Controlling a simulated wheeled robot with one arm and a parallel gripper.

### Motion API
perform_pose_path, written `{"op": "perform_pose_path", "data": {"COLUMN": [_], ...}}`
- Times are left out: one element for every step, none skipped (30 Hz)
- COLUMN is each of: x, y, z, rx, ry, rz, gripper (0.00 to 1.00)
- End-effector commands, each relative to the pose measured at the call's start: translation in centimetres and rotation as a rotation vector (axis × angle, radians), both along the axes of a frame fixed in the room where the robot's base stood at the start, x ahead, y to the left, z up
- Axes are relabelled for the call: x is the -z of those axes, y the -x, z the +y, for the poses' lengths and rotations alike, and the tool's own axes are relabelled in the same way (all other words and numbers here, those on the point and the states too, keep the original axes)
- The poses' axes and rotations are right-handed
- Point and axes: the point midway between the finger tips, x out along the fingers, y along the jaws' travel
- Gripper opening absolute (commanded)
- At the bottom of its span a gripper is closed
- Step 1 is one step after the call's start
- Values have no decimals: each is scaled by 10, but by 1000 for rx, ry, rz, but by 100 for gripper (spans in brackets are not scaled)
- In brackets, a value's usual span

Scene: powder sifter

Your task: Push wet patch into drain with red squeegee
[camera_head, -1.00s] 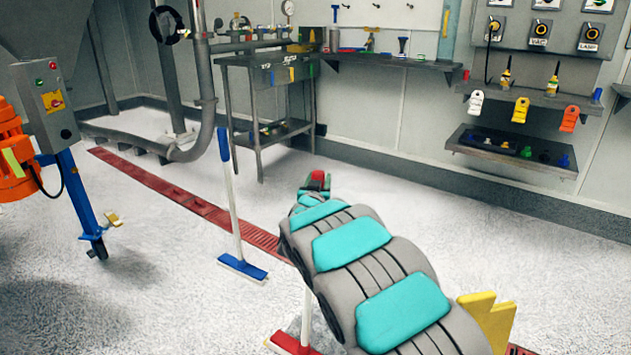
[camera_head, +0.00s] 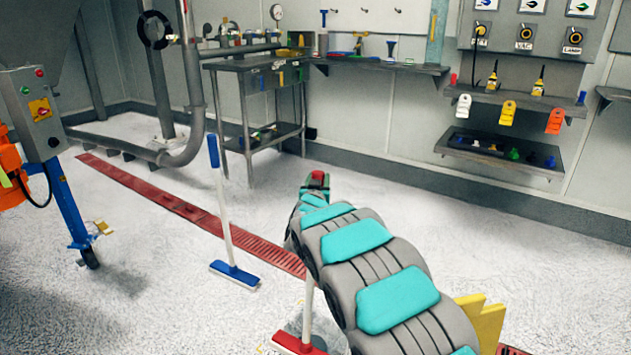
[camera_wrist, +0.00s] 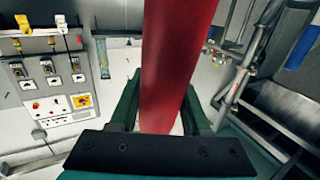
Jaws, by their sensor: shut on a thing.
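The red squeegee has a red head (camera_head: 298,345) on the floor near the bottom edge of the head view and a white pole (camera_head: 308,305) partly behind my arm. My gripper (camera_head: 318,182) is shut on its red handle top. In the wrist view the red handle (camera_wrist: 165,70) stands between the jaws of my gripper (camera_wrist: 160,125). A greyish, shiny wet patch (camera_head: 322,328) shows beside the red head, partly hidden by my arm. The drain (camera_head: 150,197) is a long red grating in the floor, running diagonally behind the squeegee and passing behind my arm.
A blue squeegee (camera_head: 235,275) stands upright just in front of the drain, left of the red one. A blue-legged machine (camera_head: 68,205) stands at left. A metal table (camera_head: 258,66) and wall shelves (camera_head: 500,152) are at the back.

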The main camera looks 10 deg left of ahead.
Motion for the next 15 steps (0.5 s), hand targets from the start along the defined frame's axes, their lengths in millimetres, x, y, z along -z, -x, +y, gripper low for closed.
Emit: {"op": "perform_pose_path", "data": {"x": [-3, -3, -3, -3, -3, -3, -3, -3, -3, -3, -3, -3, -3, -3, -2], "y": [-1, -1, -2, -3, -4, -6, -7, -9, -11, -13, -15, -17, -19, -21, -23], "z": [0, 0, -1, -1, -1, -2, -3, -3, -4, -5, -6, -7, -8, -9, -10], "rx": [0, 0, 0, 0, 0, 0, 0, 0, 0, 0, 0, 0, 1, 1, 1], "ry": [-1, -1, -1, -1, -1, -1, -1, -2, -2, -2, -2, -2, -2, -2, -2], "rz": [-4, -4, -4, -4, -4, -4, -5, -5, -6, -5, -5, -5, -5, -5, -4], "gripper": [0, 0, 0, 0, 0, 0, 0, 0, 0, 0, 0, 0, 0, 0, 0]}}
